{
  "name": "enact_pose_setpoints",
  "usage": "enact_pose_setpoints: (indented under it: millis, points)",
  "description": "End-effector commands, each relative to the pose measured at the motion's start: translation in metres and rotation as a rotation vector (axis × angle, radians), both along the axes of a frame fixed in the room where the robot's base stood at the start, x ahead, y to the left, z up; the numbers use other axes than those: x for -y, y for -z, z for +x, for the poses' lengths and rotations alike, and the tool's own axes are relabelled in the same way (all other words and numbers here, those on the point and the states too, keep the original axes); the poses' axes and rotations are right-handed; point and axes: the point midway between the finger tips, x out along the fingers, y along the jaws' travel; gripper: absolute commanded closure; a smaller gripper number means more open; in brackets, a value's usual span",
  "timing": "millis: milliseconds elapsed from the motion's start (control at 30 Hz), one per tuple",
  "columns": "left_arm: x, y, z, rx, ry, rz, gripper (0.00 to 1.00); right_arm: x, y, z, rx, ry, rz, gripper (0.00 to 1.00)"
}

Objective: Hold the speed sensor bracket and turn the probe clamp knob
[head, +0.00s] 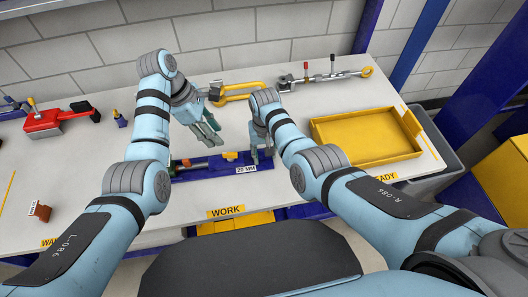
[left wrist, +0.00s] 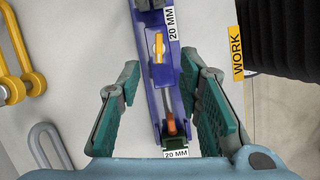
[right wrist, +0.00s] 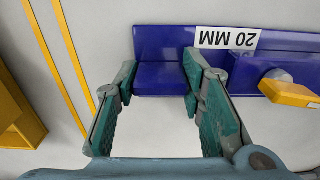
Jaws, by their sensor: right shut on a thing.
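The speed sensor bracket (head: 222,171) is a long blue piece on the table, labelled 20 MM. It also shows in the left wrist view (left wrist: 158,102) and the right wrist view (right wrist: 158,45). A yellow clamp knob (head: 230,156) sits on it, seen in the left wrist view (left wrist: 159,47). A thin grey probe with an orange part (left wrist: 172,128) runs along the bracket. My right gripper (head: 262,153) is shut on the bracket's right end, around its blue block. My left gripper (head: 211,134) is open and empty above the bracket's left part, apart from the knob.
A yellow tray (head: 318,133) stands at the right. A yellow shackle (head: 240,90) and a metal tool with a red handle (head: 325,75) lie at the back. A red tool (head: 42,122) and a small brown block (head: 40,211) are at the left.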

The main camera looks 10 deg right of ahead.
Motion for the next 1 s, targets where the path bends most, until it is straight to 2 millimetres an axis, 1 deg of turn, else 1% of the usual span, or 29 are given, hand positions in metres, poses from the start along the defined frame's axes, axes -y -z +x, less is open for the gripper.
enact_pose_setpoints:
  millis: [100,300,367,533,667,767,1000]
  points:
    - [-0.003,-0.009,0.001,0.001,0.001,-0.001,0.67,0.001,0.001,0.000,-0.001,0.000,-0.002,1.00]
    - [-0.003,-0.009,0.001,0.001,0.002,-0.001,0.67,0.001,0.001,0.000,-0.001,0.000,-0.002,1.00]
    - [-0.003,-0.008,0.001,0.000,0.001,-0.001,0.72,0.001,0.001,0.000,-0.001,0.000,-0.002,1.00]
    - [-0.005,0.020,0.001,-0.004,0.002,0.000,0.72,0.001,0.001,0.000,-0.001,0.000,-0.002,1.00]
    - [-0.002,0.028,0.001,-0.002,0.002,-0.001,0.72,0.001,0.001,0.000,-0.001,0.000,-0.001,1.00]
    - [0.002,0.041,0.000,-0.004,0.002,0.000,0.72,0.001,0.001,0.000,-0.001,0.000,-0.001,1.00]
    - [0.018,0.083,-0.003,-0.004,0.002,0.000,0.72,0.000,0.001,0.000,-0.001,0.000,-0.001,1.00]
